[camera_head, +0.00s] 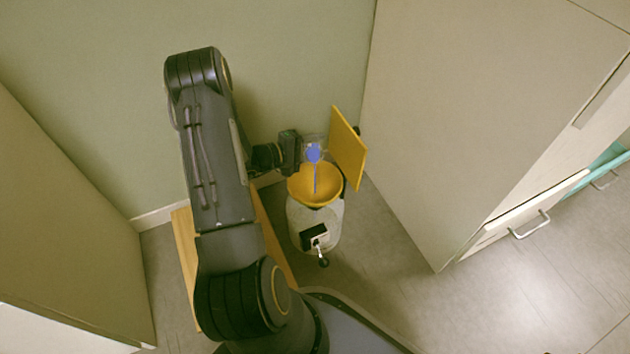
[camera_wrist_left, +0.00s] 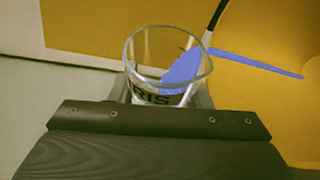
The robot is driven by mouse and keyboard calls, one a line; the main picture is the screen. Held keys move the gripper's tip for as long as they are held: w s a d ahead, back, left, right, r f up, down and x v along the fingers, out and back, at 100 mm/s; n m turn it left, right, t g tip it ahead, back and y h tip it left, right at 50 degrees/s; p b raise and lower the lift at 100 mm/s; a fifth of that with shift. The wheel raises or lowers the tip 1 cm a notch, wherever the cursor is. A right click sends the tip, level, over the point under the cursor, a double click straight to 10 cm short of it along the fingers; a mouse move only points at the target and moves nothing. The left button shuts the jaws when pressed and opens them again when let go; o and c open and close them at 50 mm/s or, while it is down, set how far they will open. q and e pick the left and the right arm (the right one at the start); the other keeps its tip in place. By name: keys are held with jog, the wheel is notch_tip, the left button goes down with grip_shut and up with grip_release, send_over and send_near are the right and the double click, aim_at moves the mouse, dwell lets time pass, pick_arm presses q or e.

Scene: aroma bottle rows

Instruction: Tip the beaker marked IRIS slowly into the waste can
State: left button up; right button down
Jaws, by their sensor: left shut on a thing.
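The clear glass beaker (camera_wrist_left: 140,78) is in my left gripper (camera_wrist_left: 165,100), and the letters "RIS" show on its label in the left wrist view. It is tilted, and blue liquid (camera_wrist_left: 185,72) gathers at its right side and runs out over the rim in a thin stream. In the head view my left gripper (camera_head: 308,150) holds the beaker above the waste can (camera_head: 315,220), a whitish can with a yellow bowl-like opening (camera_head: 322,188). The blue stream falls into that opening. The can's yellow lid (camera_head: 348,148) stands open. My right gripper is out of view.
A tall pale cabinet (camera_head: 450,120) stands right of the can, with a partly open drawer (camera_head: 520,220) at its lower right. A green wall (camera_head: 290,60) is behind the can. A wooden surface (camera_head: 185,245) lies under my arm. Grey floor is free to the right.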

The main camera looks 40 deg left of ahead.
aim_at(307, 150)
pick_arm(q)
jog(key=shift+s, duration=0.1)
dwell(0.3)
jog(key=shift+s+d+r+m+t, duration=0.3)
jog(key=shift+d+m, duration=0.05)
jog(key=shift+m, duration=0.15)
dwell(0.4)
jog(key=shift+s+d+r+m+t, duration=0.1)
jog(key=shift+r+m+t, duration=0.2)
jog(key=shift+m, duration=0.2)
jog(key=shift+r, duration=0.1)
jog(key=shift+s+d+r+m, duration=0.1)
jog(key=shift+r+m, duration=0.1)
jog(key=shift+m, duration=0.4)
jog(key=shift+t, duration=0.3)
jog(key=shift+s+d+r+m+t, duration=0.15)
jog(key=shift+r+m+t, duration=0.15)
jog(key=shift+m, duration=0.3)
